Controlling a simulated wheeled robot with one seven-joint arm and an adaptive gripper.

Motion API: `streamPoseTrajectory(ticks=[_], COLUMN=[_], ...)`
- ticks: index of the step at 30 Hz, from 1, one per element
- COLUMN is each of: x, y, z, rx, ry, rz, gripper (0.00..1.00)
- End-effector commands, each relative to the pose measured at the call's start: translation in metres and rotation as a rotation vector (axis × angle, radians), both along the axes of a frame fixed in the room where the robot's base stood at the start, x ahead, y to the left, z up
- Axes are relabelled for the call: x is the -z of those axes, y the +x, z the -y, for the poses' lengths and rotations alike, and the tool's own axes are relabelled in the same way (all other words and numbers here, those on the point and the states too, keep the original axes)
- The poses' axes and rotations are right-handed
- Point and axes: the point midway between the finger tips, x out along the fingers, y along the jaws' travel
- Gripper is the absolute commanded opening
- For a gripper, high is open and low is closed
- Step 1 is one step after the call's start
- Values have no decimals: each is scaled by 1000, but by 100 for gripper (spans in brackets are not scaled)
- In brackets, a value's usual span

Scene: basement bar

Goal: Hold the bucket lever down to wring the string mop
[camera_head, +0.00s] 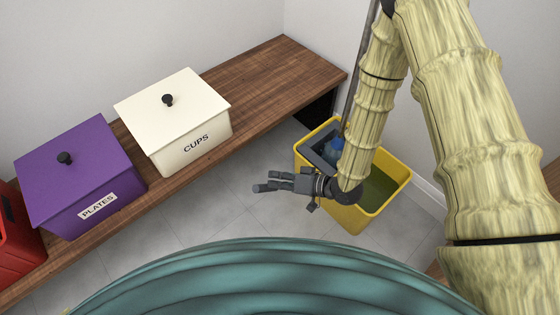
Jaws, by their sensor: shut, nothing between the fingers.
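The yellow bucket (372,219) stands on the floor right of the wooden counter, with murky green liquid inside. A dark grey wringer (318,148) sits at its left side. The blue mop head (334,146) shows in the wringer, partly hidden by my arm. A thin dark pole (362,68), seemingly the mop's handle, rises behind my arm. My gripper (262,187) is shut and empty. It points left, in front of the bucket's left side as seen here. I cannot make out the bucket lever; my gripper and wrist may hide it.
A wooden counter (290,72) runs along the wall. On it stand a white CUPS box (190,130), a purple PLATES box (85,185) and a red box (18,240) cut off at the left edge. Grey tiled floor (215,215) is clear between counter and bucket.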

Motion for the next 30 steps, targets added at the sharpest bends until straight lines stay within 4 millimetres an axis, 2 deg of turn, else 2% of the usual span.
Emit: streamPoseTrajectory(ticks=[3, 13, 30], x=[12, 34, 41], y=[-12, -28, -35], z=[-7, -22, -25], rx=[6, 9, 6], ry=[-41, -40, -42], rz=[37, 39, 32], gripper=[0, 0, 0])
